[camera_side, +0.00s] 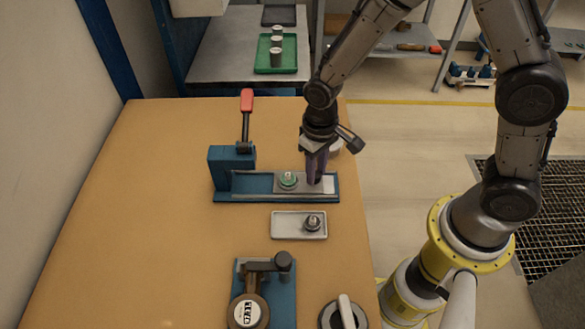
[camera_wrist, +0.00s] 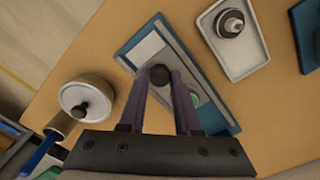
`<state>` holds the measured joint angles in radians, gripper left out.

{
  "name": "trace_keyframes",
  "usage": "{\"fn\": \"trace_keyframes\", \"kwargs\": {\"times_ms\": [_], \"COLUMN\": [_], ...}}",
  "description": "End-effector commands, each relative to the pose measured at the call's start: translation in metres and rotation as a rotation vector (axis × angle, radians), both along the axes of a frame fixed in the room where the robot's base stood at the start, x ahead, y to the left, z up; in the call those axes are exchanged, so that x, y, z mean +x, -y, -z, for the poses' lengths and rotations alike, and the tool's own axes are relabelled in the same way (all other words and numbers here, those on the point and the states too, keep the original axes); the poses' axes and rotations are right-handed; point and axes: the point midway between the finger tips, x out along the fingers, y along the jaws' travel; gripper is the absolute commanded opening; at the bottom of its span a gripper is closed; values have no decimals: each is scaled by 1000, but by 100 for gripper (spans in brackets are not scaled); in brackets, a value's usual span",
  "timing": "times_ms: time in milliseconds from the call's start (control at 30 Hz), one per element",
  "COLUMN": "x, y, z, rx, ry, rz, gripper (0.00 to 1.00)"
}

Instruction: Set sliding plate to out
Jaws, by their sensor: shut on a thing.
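The sliding plate (camera_side: 300,184) is a grey plate in a blue channel-shaped base (camera_side: 250,196). It lies toward the right part of the channel, and a green round part (camera_side: 288,179) sits on it. My gripper (camera_side: 316,178) points down at the plate's right portion. In the wrist view, my gripper (camera_wrist: 160,80) is shut on a black knob (camera_wrist: 160,74) that stands on the plate. The green part (camera_wrist: 193,98) is partly hidden behind a finger there.
A blue block (camera_side: 230,165) with a red-handled lever (camera_side: 246,102) stands at the base's left end. A white tray (camera_side: 284,226) holding a small part lies in front. A brown meter device (camera_side: 249,310) is nearer. A round lidded pot (camera_wrist: 88,95) stands beside the base.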

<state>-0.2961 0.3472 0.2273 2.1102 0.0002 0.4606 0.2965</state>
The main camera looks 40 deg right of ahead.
Motion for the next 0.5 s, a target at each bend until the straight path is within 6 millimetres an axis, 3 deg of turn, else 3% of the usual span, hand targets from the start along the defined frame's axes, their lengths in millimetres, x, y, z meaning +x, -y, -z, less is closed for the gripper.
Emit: {"fn": "trace_keyframes", "kwargs": {"times_ms": [400,433,500], "x": [-8,-8,-8], "y": [10,10,10], "z": [-2,-2,-1], "rx": [-1,-2,-2], "ry": [3,3,1], "rz": [-1,-1,-1], "gripper": [0,33,46]}}
